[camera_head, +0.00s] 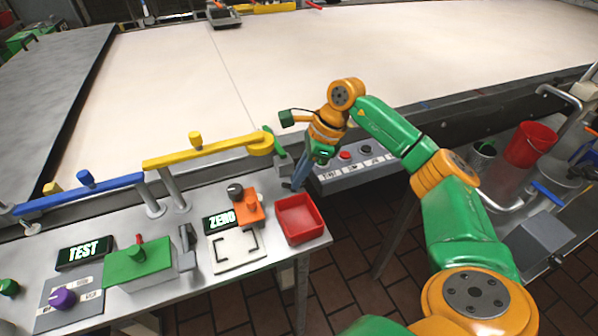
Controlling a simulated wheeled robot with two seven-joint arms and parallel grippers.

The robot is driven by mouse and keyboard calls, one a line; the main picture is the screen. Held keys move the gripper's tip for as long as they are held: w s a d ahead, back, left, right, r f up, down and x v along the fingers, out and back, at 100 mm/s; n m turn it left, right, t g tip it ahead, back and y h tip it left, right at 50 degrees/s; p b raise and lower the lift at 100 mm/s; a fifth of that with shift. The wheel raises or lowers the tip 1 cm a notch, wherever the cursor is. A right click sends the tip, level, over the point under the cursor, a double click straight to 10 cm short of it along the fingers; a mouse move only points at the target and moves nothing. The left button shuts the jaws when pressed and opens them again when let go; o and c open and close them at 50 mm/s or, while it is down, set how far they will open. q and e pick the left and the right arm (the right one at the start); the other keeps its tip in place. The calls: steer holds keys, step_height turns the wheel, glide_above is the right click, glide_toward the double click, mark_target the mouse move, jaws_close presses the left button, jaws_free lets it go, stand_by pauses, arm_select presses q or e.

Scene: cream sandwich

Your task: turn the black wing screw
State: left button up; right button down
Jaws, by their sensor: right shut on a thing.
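My right gripper (295,181) reaches down at the right end of the worktop, just behind the red tray. Its blue-grey fingers are shut on a small dark piece at the worktop's back edge, which appears to be the black wing screw (287,185). The fingers hide most of this piece, so I cannot tell how its wings are turned. My left gripper is not in view.
A red tray (298,219), an orange device (247,208) and a ZERO display (219,223) stand near the gripper. A yellow rail (205,152) runs behind. A grey button box (350,171) is to the right. A wide pale conveyor lies beyond.

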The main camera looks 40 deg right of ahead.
steer(key=n, duration=0.1)
steer(key=n+g, duration=0.1)
steer(key=n, duration=0.1)
steer(key=n+p, duration=0.1)
steer(key=shift+w+n+g+y, duration=0.25)
steer(key=shift+n+g+y, duration=0.05)
steer(key=n+g, duration=0.2)
steer(key=n, duration=0.2)
steer(key=shift+w+n, duration=0.15)
steer(key=shift+n, duration=0.15)
steer(key=shift+f+n, duration=0.1)
steer(key=shift+n, duration=0.2)
steer(key=c, duration=1)
jaws_free()
steer(key=shift+o, duration=0.2)
